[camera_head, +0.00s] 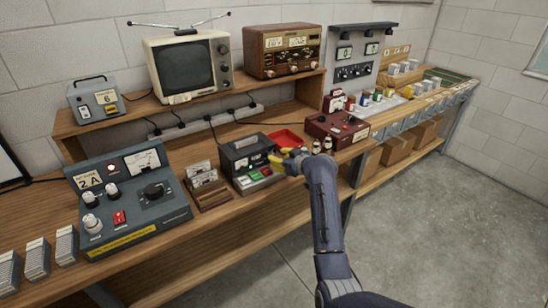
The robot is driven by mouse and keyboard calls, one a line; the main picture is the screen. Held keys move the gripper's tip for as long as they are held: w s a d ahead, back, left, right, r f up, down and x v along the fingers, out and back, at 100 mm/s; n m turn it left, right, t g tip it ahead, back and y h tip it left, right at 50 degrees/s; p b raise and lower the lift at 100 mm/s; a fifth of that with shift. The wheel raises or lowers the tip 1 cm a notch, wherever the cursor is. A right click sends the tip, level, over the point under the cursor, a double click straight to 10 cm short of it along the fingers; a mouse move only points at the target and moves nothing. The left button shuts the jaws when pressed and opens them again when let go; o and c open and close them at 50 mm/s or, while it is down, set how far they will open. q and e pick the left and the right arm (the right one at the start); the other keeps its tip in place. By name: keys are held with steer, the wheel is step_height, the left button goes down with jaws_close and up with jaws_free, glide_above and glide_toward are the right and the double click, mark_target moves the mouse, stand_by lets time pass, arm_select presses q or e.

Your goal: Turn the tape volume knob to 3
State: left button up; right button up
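A dark grey device (243,160) with a row of green, white and red buttons on its front stands on the bench near the middle; it looks like a tape player. My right gripper (278,160) is at this device's right side, its yellow-tipped fingers close to or against it. The fingers are small and partly hidden, so I cannot tell whether they are open or shut, or touching a knob. No volume knob or its scale can be made out there; the gripper covers that side. My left gripper is not in view.
A grey-blue panel (130,205) with knobs stands at the left, beside a wooden card holder (209,190). A red tray (286,138) lies behind my gripper, and a dark red device (337,130) stands to the right. A television (188,64) and radio (284,50) are on the shelf.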

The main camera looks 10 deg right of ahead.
steer(key=shift+x, duration=1.9)
jaws_close()
